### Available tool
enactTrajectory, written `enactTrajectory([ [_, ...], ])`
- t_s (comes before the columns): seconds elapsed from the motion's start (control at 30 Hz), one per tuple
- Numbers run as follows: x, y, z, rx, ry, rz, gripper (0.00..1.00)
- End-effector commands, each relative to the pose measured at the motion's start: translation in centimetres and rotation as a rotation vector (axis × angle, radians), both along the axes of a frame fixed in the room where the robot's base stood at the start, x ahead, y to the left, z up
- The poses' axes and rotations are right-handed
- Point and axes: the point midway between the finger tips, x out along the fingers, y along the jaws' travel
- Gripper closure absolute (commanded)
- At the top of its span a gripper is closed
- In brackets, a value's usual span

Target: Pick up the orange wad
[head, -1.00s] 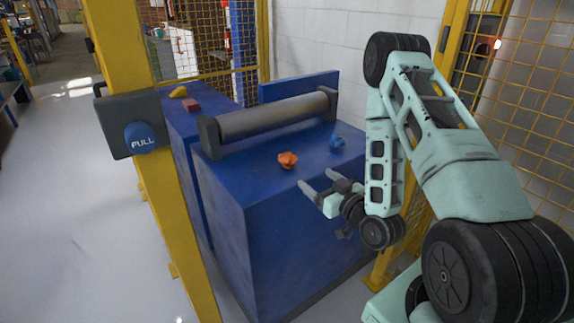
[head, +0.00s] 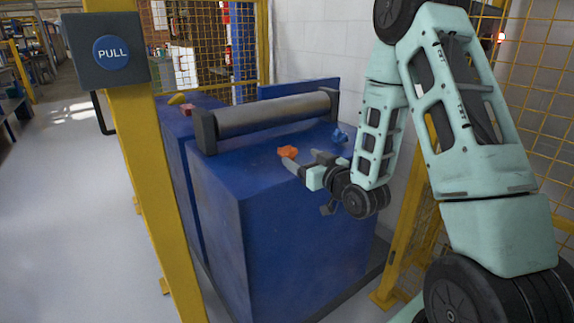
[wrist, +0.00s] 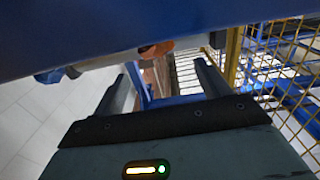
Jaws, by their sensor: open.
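The orange wad (head: 287,152) lies on the blue top of the cabinet (head: 215,172), in front of the roller. In the head view my gripper (head: 303,159) is open at the right front of the wad, with one fingertip close beside it. I cannot tell whether they touch. In the wrist view the orange wad (wrist: 157,50) shows at the top middle, ahead of the gap between the two spread fingers (wrist: 165,66). Nothing is between the fingers.
A blue wad (head: 339,135) lies to the right, behind my gripper. Yellow and red lumps (head: 186,110) sit at the far left. A yellow post (head: 150,190) with a PULL button stands at left.

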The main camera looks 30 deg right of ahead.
Motion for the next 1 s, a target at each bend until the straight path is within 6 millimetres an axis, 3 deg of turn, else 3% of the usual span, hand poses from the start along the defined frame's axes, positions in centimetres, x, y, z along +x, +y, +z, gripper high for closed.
enactTrajectory([
  [0.1, 2.1, 0.0, 0.2, 0.0, -0.001, 0.0, 0.24],
  [0.37, 3.9, 0.0, 0.3, 0.0, -0.001, 0.001, 0.24],
  [0.7, 8.3, -0.2, 0.6, 0.001, 0.0, 0.001, 0.24],
  [1.0, 8.7, -0.2, 0.6, 0.001, 0.0, 0.0, 0.27],
])
